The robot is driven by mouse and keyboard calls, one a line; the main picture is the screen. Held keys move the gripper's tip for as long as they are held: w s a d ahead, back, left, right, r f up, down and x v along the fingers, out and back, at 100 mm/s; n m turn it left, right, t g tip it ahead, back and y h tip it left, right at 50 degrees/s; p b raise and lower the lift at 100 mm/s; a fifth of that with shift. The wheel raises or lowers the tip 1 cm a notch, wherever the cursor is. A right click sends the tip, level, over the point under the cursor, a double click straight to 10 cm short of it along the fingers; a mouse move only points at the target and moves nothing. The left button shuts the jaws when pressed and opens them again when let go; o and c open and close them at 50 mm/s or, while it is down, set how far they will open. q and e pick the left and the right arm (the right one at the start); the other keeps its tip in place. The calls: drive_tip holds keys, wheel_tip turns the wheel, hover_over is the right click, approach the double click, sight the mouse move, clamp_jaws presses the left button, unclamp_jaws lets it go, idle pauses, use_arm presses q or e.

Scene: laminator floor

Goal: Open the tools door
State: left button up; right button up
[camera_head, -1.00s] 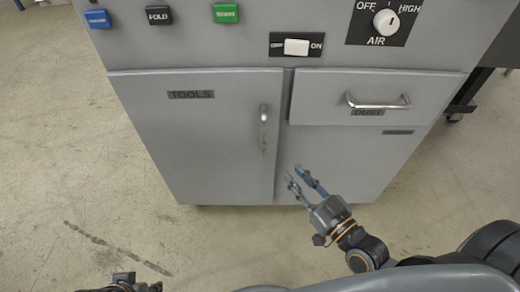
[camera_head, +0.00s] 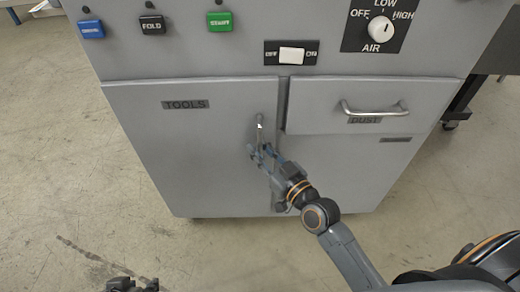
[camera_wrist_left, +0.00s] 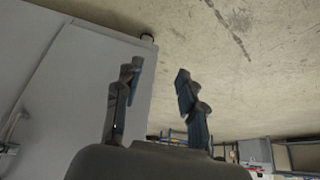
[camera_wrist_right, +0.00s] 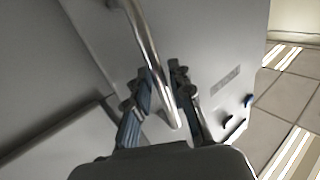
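The grey tools door (camera_head: 185,150) is closed at the left of the cabinet front, with a TOOLS label (camera_head: 184,104). Its upright metal handle (camera_head: 259,124) is near the door's right edge. My right gripper (camera_head: 262,152) is at the lower part of the handle. In the right wrist view the handle (camera_wrist_right: 148,45) runs between the two open fingers of my right gripper (camera_wrist_right: 165,88); I see no clear grip on it. My left gripper (camera_wrist_left: 160,75) is open and empty, and it only just shows at the bottom of the head view (camera_head: 130,284).
A dust drawer (camera_head: 330,105) with a horizontal handle (camera_head: 374,109) is right of the tools door, closed. Above are several buttons, a power switch (camera_head: 291,56) and an air knob (camera_head: 381,30). The floor (camera_head: 70,200) left of the cabinet is clear.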

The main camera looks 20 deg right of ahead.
drive_tip(key=shift+w, duration=0.15)
clamp_jaws()
